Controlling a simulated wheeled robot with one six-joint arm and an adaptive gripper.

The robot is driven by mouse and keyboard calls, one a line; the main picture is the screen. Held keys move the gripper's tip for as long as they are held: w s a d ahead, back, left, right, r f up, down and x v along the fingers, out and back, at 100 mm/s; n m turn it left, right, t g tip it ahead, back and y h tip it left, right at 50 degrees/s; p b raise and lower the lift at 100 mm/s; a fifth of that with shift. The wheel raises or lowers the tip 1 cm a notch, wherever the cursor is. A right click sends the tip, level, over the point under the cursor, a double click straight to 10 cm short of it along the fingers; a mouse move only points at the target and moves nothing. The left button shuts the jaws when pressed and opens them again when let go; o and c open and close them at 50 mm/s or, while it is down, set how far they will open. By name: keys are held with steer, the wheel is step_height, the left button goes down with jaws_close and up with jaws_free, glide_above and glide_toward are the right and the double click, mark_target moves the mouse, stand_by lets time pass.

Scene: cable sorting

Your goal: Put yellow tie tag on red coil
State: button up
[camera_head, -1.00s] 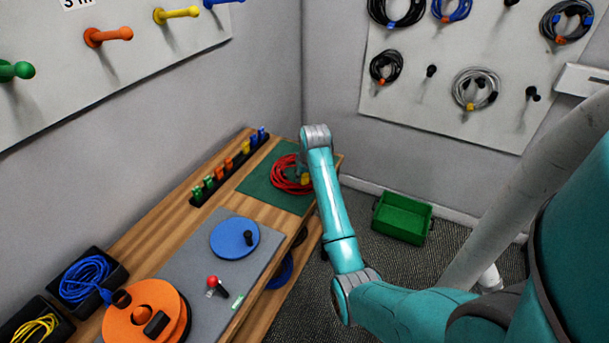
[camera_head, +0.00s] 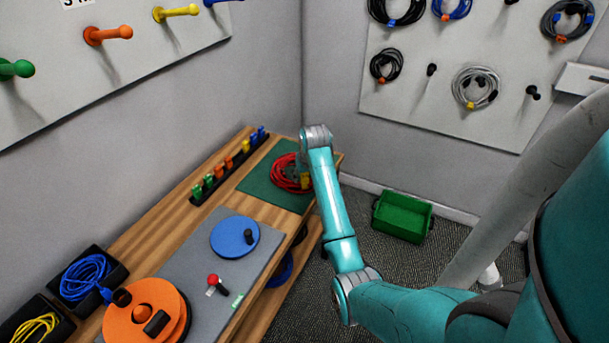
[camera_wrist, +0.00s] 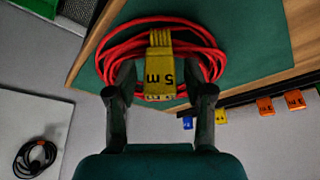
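The red coil (camera_head: 281,176) lies on a green mat (camera_head: 262,194) at the far end of the wooden bench. The yellow tag (camera_wrist: 160,65), marked "5 m", lies across the strands of the red coil (camera_wrist: 205,48) on the side nearest my gripper. In the wrist view my gripper (camera_wrist: 163,92) is open. One finger stands on each side of the tag, with a visible gap to it. In the head view my wrist hides part of the coil, and a bit of yellow (camera_head: 305,181) shows beside it. Whether the tag closes around the strands cannot be told.
A black rack (camera_head: 196,198) with green, orange, yellow and blue tags stands along the bench's wall side. A blue disc (camera_head: 228,238) and an orange reel (camera_head: 135,312) sit nearer. A green crate (camera_head: 402,218) is on the floor.

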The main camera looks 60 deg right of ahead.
steer(key=shift+r, duration=0.1)
steer(key=v, duration=1.1)
steer(key=shift+s+r, duration=0.15)
steer(key=shift+r, duration=0.2)
steer(key=shift+a, duration=0.1)
